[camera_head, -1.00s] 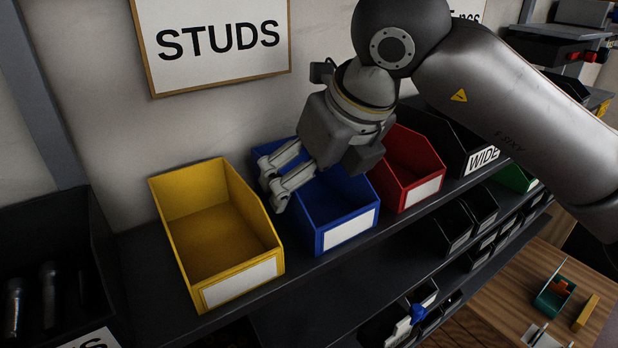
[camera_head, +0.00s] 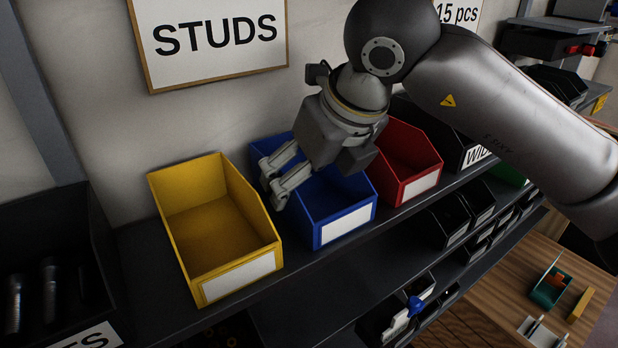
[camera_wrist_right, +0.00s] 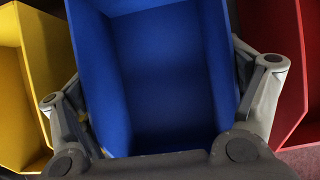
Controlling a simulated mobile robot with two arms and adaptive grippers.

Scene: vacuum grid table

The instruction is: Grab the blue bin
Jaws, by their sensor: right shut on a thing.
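The blue bin (camera_head: 342,212) stands on the dark shelf between a yellow bin and a red bin, with a blank white label on its front. My right gripper (camera_head: 270,190) reaches down over it from the upper right and is shut on it. In the right wrist view the fingers lie on both outer sides of the blue bin (camera_wrist_right: 165,70), which looks empty. In the head view the gripper covers part of the bin's back and right side. My left gripper is not in view.
The yellow bin (camera_head: 212,225) is close on the left and the red bin (camera_head: 408,165) close on the right. A dark bin with bolts (camera_head: 45,290) stands at far left. The wall with a STUDS sign (camera_head: 210,45) is behind. Small black bins (camera_head: 450,225) sit on a lower shelf.

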